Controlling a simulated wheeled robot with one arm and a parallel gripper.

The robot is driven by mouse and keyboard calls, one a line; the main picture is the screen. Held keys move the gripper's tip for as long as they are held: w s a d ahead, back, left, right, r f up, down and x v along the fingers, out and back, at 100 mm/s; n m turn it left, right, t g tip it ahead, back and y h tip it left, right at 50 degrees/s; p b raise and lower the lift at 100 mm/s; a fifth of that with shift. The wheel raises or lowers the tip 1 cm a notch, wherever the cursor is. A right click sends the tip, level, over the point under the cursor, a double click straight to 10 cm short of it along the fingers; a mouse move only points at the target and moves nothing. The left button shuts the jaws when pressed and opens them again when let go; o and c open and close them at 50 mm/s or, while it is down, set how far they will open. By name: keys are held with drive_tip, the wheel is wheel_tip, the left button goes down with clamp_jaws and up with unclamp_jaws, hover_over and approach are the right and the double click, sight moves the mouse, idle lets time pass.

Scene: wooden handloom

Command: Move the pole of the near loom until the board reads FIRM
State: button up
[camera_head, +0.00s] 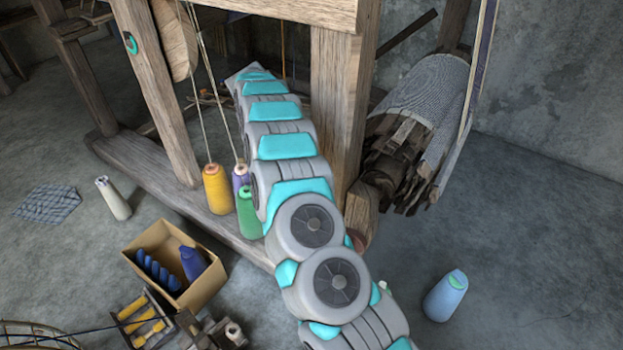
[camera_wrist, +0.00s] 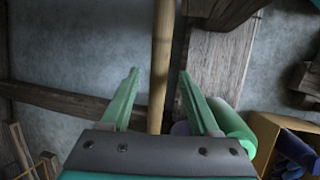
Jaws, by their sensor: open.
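The near loom (camera_head: 345,90) is a heavy wooden frame in the head view, with a rolled woven cloth (camera_head: 430,90) at its right side. In the wrist view a round, light wooden pole (camera_wrist: 161,60) runs upright from the top edge down between the fingers of my gripper (camera_wrist: 159,73). The green fingers are open, one on each side of the pole in the picture, with gaps showing. I cannot tell how deep the pole lies between them. My arm reaches into the loom in the head view, where my gripper is hidden. No board with readable words shows.
Yellow (camera_head: 217,188), purple and green cones (camera_head: 248,212) stand by the loom's floor beam (camera_head: 150,175). A cardboard box (camera_head: 205,287) with blue items and a pale cone (camera_head: 113,198) are at left.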

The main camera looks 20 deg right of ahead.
drive_tip(key=x, duration=0.8)
drive_tip(key=shift+c, duration=0.4)
clamp_jaws()
idle(1.0)
